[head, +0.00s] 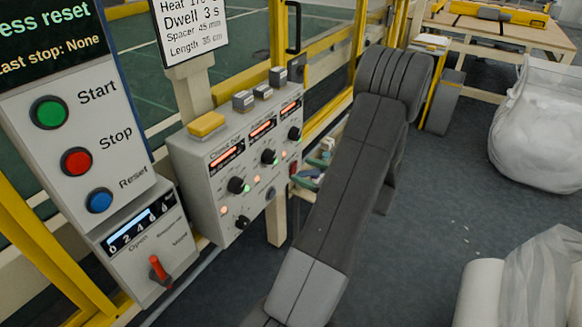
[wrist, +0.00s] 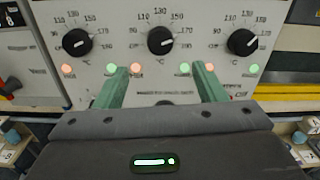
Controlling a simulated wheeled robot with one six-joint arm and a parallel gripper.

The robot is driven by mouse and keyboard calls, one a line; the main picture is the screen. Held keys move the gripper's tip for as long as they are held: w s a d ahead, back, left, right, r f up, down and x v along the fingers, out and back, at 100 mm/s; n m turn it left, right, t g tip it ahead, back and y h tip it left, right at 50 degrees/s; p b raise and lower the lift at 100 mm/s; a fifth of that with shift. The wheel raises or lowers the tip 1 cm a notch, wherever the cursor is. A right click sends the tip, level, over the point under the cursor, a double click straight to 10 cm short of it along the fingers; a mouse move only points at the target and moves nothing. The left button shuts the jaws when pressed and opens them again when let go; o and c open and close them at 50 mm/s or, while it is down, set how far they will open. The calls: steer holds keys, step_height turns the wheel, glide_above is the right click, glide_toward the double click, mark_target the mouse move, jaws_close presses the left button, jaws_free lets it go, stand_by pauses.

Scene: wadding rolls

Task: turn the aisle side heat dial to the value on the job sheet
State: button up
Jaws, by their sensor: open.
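A grey control panel (head: 225,165) carries several black knobs and glowing red displays. In the wrist view, three black dials with number scales show in a row: left dial (wrist: 77,41), middle dial (wrist: 161,40) and right dial (wrist: 242,41). Their exact pointer readings are too small to be sure of. I cannot tell which one is the aisle side. The job sheet (head: 190,28) shows a heat line cut off at the top, above dwell 3 s. My gripper (wrist: 165,80) is open, its green fingers apart below the middle dial, with nothing between them.
A stop station with start, stop and reset buttons (head: 76,161) stands left, above a red switch (head: 158,270). Yellow guard rails run behind. A white bag (head: 540,120) and a wrapped roll (head: 485,295) are at the right. The floor between them is mostly clear.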

mark_target(273, 158)
steer(key=shift+v, duration=1.1)
steer(key=p+x, duration=0.1)
steer(key=x, duration=1.3)
steer(key=shift+p, duration=0.3)
steer(key=shift+d, duration=0.1)
